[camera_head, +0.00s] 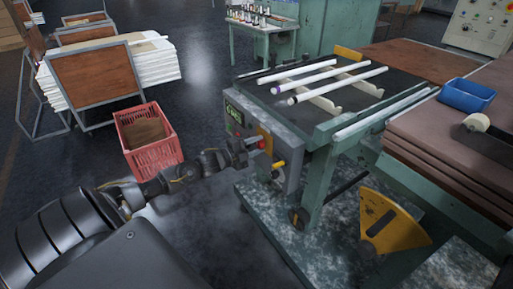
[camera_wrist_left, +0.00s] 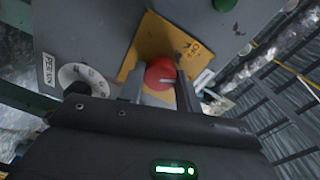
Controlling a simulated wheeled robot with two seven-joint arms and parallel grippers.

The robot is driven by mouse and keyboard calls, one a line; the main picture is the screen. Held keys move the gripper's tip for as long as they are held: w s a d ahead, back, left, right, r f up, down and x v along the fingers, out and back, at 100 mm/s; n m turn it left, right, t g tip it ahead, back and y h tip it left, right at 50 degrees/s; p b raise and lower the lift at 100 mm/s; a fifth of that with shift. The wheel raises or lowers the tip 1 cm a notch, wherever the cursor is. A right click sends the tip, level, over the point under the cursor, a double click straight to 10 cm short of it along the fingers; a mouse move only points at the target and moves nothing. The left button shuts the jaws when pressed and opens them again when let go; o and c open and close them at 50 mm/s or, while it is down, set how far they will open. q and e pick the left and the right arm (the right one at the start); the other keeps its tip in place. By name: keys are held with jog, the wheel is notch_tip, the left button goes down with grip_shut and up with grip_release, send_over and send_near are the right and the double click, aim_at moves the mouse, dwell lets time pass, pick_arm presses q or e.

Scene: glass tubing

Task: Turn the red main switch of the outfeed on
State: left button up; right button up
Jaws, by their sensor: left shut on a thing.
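The red main switch (camera_wrist_left: 160,74) is a round red knob with a pale pointer mark, on a yellow plate (camera_wrist_left: 163,40) on the grey control box. In the left wrist view my left gripper (camera_wrist_left: 160,88) has one finger on each side of the knob and is shut on it. In the head view my left gripper (camera_head: 248,145) is at the front of the control box (camera_head: 285,140), by the red knob (camera_head: 261,144). The gripper's fingers hide part of the knob and the plate. My right gripper is not in view.
A white dial (camera_wrist_left: 84,82) sits beside the plate, and a green button (camera_wrist_left: 224,4) is above it. A yellow-topped knob (camera_head: 278,165) sticks out low on the box. Glass tubes (camera_head: 325,84) lie on the outfeed table. A red crate (camera_head: 149,140) stands on the floor to the left.

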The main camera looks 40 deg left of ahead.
pick_arm(q)
jog(key=shift+f+m, duration=0.1)
jog(key=shift+m, duration=0.8)
jog(key=shift+m+b, duration=0.4)
jog(key=shift+m, duration=0.6)
jog(key=shift+m+b, duration=0.4)
jog(key=shift+m, duration=0.4)
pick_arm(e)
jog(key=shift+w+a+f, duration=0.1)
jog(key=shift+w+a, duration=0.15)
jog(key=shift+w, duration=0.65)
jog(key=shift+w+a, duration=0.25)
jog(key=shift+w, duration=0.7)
pick_arm(q)
jog(key=o, duration=1)
